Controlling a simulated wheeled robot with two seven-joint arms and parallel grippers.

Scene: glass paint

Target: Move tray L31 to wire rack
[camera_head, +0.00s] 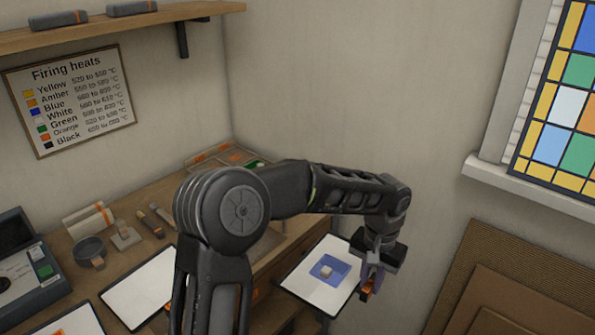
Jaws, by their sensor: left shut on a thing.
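A white tray (298,278) with a dark rim carries a flat blue piece (341,275) with a small pale block on it. It is to the right of the workbench, and no label on it can be read. My left gripper (369,284) points down at the tray's right edge. It is shut on a small orange part there, which looks like the tray's handle. The fingers partly hide this contact. I cannot tell whether the tray is held up or rests on something. No wire rack can be clearly made out. My right gripper is not in view.
The wooden workbench (150,200) holds another white tray (140,290), a round dark pot (88,250), small tools and a grey case (35,280). A wall shelf (130,25) is above. Brown boards (520,285) lean under the stained-glass window (568,100). My left arm hides part of the bench.

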